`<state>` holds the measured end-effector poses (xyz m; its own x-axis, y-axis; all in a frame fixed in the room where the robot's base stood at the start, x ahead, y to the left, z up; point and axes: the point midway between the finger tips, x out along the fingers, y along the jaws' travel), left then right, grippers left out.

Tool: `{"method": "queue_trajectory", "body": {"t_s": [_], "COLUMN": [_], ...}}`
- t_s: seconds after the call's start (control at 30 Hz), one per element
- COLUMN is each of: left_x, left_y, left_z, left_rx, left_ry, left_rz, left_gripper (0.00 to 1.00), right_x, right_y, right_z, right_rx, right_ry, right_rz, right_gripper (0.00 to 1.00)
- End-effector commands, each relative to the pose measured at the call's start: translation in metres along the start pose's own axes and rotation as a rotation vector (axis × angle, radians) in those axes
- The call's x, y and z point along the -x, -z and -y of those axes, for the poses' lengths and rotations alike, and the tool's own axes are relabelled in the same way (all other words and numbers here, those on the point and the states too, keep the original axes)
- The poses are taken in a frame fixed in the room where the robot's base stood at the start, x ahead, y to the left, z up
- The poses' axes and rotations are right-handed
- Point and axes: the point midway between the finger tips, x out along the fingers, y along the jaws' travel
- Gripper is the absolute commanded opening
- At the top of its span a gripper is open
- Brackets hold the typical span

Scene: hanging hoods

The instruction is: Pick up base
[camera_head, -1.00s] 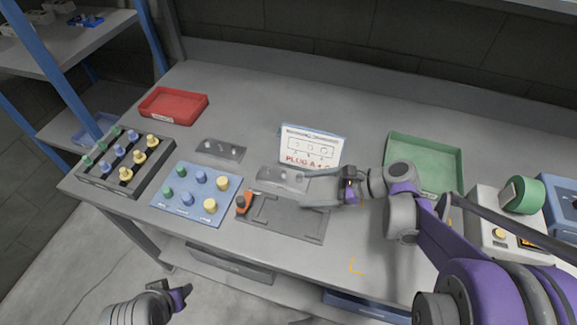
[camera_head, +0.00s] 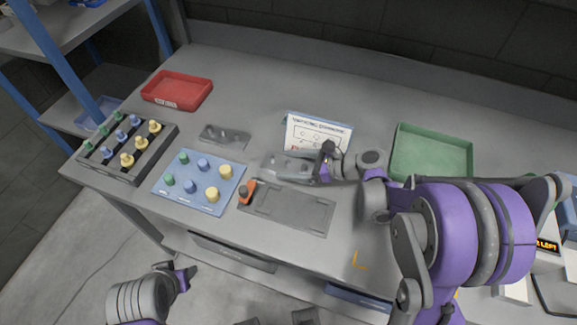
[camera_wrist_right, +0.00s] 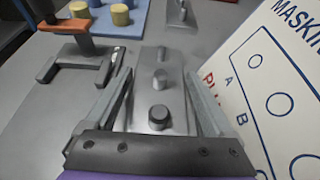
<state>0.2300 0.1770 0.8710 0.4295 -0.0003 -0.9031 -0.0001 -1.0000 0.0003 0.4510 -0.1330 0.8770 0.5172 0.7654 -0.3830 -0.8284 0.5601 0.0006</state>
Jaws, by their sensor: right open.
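A grey metal base (camera_head: 272,163) with several round pegs lies on the table in front of the masking card. In the right wrist view the base (camera_wrist_right: 172,122) runs lengthwise between my two fingers. My right gripper (camera_wrist_right: 157,84) is open, with one finger along each side of the base; contact cannot be told. In the head view the right gripper (camera_head: 290,169) and its arm partly cover the base. A similar grey base (camera_head: 224,136) lies further left. My left gripper (camera_head: 184,276) is low at the front, off the table; its jaw opening is unclear.
The dark grey fixture (camera_head: 290,208) with an orange clamp (camera_head: 246,191) lies just in front. The white masking card (camera_head: 318,132) stands close behind the gripper. A blue peg board (camera_head: 190,202), red tray (camera_head: 178,91) and green tray (camera_head: 432,150) surround it.

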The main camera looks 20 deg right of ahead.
Motion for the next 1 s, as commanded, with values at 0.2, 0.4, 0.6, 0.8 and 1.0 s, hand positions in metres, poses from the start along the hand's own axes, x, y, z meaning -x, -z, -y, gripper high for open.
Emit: {"method": "queue_trajectory", "body": {"t_s": [0.2,0.4,0.6,0.8,1.0], "left_x": [0.0001,0.0001,0.0001,0.0001,0.0001], "left_y": [0.0001,0.0000,0.0001,0.0000,0.0001], "left_z": [0.0000,0.0000,0.0000,0.0000,0.0000], "left_rx": [0.000,0.000,0.000,0.000,0.000], "left_ry": [0.000,0.000,0.000,0.000,0.000], "left_rz": [0.000,0.000,0.000,0.000,0.000], "left_gripper": [0.50,0.50,0.50,0.50,0.50], "right_x": [-0.0077,-0.0074,-0.0073,-0.0072,-0.0071], "right_y": [0.0001,0.0001,0.0000,0.0000,-0.0006], "right_z": [-0.0003,-0.0003,-0.0003,-0.0003,-0.0003], "right_rx": [0.001,0.001,0.001,0.001,0.000], "right_ry": [0.000,0.000,0.000,0.000,0.000], "right_rz": [0.000,0.000,0.000,0.000,0.001], "right_gripper": [0.88,0.69,0.34,0.00,0.00]}}
